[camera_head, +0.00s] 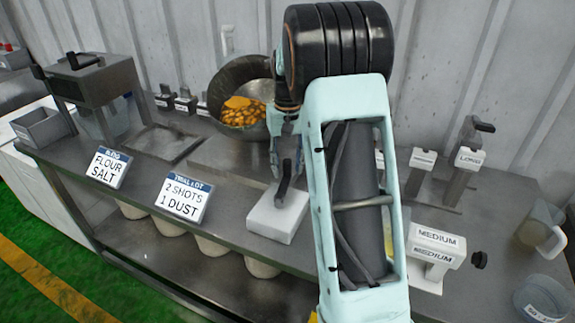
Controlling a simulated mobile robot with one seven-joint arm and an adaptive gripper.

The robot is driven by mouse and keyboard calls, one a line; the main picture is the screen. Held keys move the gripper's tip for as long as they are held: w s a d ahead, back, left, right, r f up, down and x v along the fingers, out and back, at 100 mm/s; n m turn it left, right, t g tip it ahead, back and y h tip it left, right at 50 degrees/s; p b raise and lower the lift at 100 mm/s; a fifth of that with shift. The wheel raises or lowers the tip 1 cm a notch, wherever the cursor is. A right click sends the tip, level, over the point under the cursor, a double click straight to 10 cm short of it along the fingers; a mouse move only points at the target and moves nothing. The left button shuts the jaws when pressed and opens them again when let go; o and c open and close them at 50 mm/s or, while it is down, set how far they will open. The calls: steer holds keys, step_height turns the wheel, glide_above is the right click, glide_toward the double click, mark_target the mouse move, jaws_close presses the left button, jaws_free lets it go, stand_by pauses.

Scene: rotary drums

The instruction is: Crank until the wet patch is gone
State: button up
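A tilted dark metal drum (228,78) stands at the back of the bench, its mouth facing me. Orange-yellow pieces (243,114) lie in its lower part, with a smoother orange area at their upper left; I cannot tell if that is wet. A white block (279,216) with a dark upright handle (284,182) sits at the bench's front edge. My gripper (286,165) points down at the handle's top, in front of the drum. Its fingertips are small and overlap the handle, so I cannot tell if it grips. My arm hides the drum's right side.
A grey machine (98,85) stands at the left. Signs reading "FLOUR SALT" (109,168) and "2 SHOTS 1 DUST" (184,197) stand along the front.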

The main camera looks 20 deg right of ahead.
jaws_close()
steer(key=shift+w+r, duration=0.1)
stand_by(0.5)
